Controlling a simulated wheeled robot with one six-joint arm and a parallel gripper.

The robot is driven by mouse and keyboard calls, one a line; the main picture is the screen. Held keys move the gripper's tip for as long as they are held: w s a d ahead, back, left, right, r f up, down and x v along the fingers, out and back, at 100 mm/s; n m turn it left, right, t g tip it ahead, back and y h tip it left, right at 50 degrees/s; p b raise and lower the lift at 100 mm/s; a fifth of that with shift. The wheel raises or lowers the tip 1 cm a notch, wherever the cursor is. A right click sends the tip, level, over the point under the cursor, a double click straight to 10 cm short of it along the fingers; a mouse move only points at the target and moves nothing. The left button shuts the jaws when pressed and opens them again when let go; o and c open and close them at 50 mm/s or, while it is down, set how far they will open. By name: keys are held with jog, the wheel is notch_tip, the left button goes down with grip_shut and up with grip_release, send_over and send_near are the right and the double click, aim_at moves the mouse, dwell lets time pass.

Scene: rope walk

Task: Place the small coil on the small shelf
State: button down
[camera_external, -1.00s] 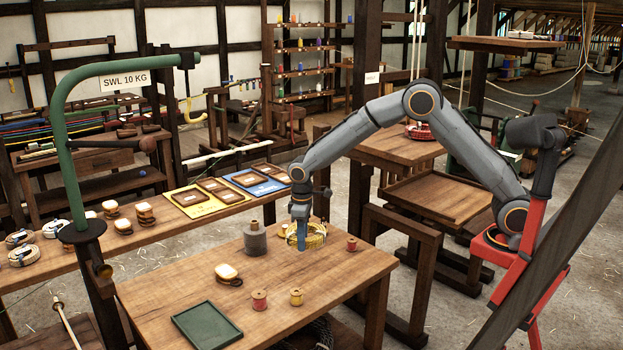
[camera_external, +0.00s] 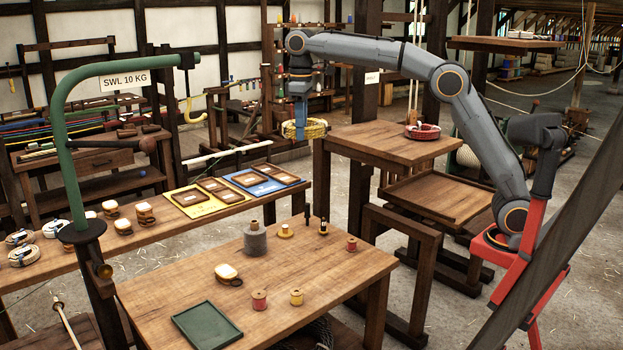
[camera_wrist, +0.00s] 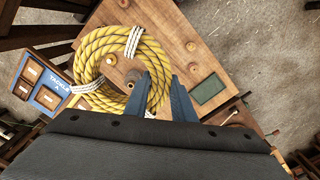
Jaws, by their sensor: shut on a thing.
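A small coil of yellow rope (camera_external: 314,131) with white bindings hangs in the air in my gripper (camera_external: 301,122), well above the far edge of the work table. In the wrist view the coil (camera_wrist: 93,65) fills the left and middle, and the blue fingers of my gripper (camera_wrist: 160,92) are shut on the right side of its ring. I cannot tell for certain which surface is the small shelf. A small raised wooden top (camera_external: 385,150) to the right of the coil holds a red ring-shaped item (camera_external: 422,132). Another high wooden board (camera_external: 505,44) is at the upper right.
A green hook post (camera_external: 66,150) stands at the left. Air between the coil and the raised top looks clear.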

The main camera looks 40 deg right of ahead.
notch_tip(320, 180, up, 5)
jog(key=shift+f, duration=0.15)
jog(key=w+d+m+p, duration=0.3)
jog(key=d+m, duration=0.6)
jog(key=d, duration=0.4)
jog(key=w+d+m+p, duration=0.2)
jog(key=w+d+m, duration=0.2)
jog(key=d+m, duration=0.75)
jog(key=s+d+m+p, duration=0.2)
jog(key=d+m, duration=0.5)
jog(key=d, duration=0.6)
jog(key=s+d+m+p, duration=0.25)
jog(key=d+m, duration=0.45)
jog(key=d, duration=0.5)
jog(key=f+p, duration=0.1)
jog(key=f, duration=0.6)
jog(key=f+p, duration=0.2)
jog(key=f, duration=0.6)
jog(key=shift+s+d+f, duration=0.1)
jog(key=shift+d, duration=0.1)
jog(key=shift+f, duration=0.1)
